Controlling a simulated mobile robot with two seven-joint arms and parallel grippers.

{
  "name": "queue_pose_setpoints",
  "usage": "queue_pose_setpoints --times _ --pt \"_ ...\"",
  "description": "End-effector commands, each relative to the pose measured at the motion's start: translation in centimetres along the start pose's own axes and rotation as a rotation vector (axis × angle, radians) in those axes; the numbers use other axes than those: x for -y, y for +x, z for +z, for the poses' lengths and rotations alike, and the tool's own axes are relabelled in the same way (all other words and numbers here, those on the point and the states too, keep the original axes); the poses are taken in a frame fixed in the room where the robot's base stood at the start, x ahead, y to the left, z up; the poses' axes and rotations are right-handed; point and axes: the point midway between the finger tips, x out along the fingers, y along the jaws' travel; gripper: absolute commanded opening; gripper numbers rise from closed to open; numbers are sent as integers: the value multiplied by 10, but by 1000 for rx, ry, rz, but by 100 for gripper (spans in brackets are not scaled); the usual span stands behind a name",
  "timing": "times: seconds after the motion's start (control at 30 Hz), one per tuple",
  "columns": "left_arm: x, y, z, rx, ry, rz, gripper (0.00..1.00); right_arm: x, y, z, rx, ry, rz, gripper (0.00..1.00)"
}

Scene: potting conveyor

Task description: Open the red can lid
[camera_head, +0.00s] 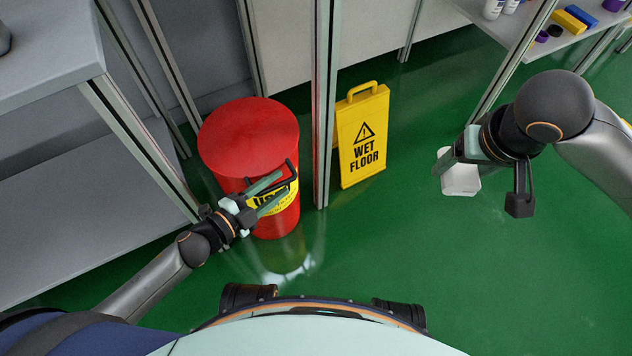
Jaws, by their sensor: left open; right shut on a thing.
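The red can (285,221) stands upright on the green floor left of the centre post. Its round red lid (249,133) lies flat on top and looks closed. A yellow label is on the can's front, partly hidden by my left gripper. My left gripper (277,186) is open in front of the can, just below the lid's front edge; I cannot tell if it touches the can. My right gripper (447,166) is at the right, well away from the can, shut on a white object (461,180) that is partly hidden by the gripper.
A yellow wet floor sign (362,135) stands right of the metal post (324,100), near the can. A grey shelf unit (60,190) is close on the left. A shelf with bottles and blocks (497,22) is at the top right. The front floor is clear.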

Motion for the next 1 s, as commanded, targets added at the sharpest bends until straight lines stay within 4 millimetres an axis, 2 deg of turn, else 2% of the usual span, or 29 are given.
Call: queue_pose_setpoints --times 0.13,0.4,0.8,1.0 --pt "0 8 0 0 0 1 45 0 2 0 0 0 0 19" --pt "0 8 0 1 0 1 45 0 2 0 0 0 0 19" --pt "0 8 0 0 0 1 0 0 2 0 0 0 0 19" --pt "0 8 0 0 0 1 0 0 2 0 0 0 0 19"
